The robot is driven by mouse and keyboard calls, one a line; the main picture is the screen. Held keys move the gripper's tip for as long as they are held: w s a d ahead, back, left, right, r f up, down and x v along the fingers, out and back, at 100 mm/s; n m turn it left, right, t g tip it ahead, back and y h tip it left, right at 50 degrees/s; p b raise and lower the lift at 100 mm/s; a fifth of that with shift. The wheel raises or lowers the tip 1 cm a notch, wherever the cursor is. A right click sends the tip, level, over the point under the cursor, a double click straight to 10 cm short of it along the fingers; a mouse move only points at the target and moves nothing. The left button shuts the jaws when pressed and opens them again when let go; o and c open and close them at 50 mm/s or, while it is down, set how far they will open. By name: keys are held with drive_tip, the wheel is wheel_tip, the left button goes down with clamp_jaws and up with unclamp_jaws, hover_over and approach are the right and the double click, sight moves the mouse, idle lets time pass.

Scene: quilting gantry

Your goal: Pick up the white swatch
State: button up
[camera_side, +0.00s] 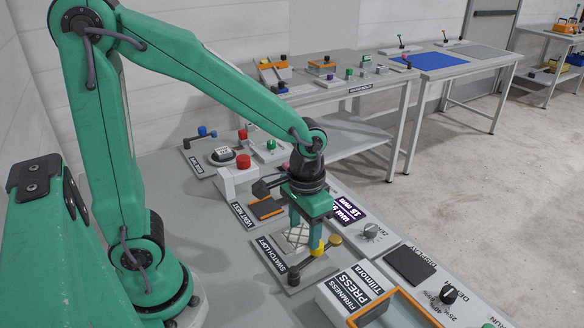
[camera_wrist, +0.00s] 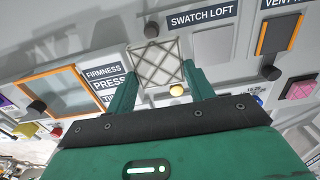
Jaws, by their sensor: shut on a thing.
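The white swatch (camera_side: 297,237) is a pale square with a quilted diamond pattern. It also shows in the wrist view (camera_wrist: 156,62), face on, between my two green fingers. My gripper (camera_side: 305,238) is shut on the swatch at the panel labelled SWATCH LOFT (camera_side: 272,255). In the wrist view my gripper (camera_wrist: 161,80) has one finger at each side of the swatch. I cannot tell whether the swatch is clear of the panel. A finger hides part of it in the side view.
The firmness press (camera_side: 402,298) with an orange frame stands at the front right. A grey bench (camera_side: 325,88) stands farther back.

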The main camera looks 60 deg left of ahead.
idle(0.7)
drive_tip(key=shift+w+a+n, duration=0.25)
drive_tip(key=shift+a+n, duration=0.3)
drive_tip(key=shift+n, duration=0.25)
drive_tip(key=w+a+n, duration=0.2)
drive_tip(key=a+n, duration=1)
drive_tip(key=n, duration=0.4)
drive_tip(key=shift+w+a+r, duration=0.2)
drive_tip(key=shift+w+a, duration=0.05)
drive_tip(key=shift+w, duration=0.15)
drive_tip(key=shift+a+f, duration=0.1)
hover_over(264, 206)
wheel_tip(264, 206, down, 7)
drive_tip(key=shift+r, duration=0.1)
drive_tip(key=shift+f, duration=2)
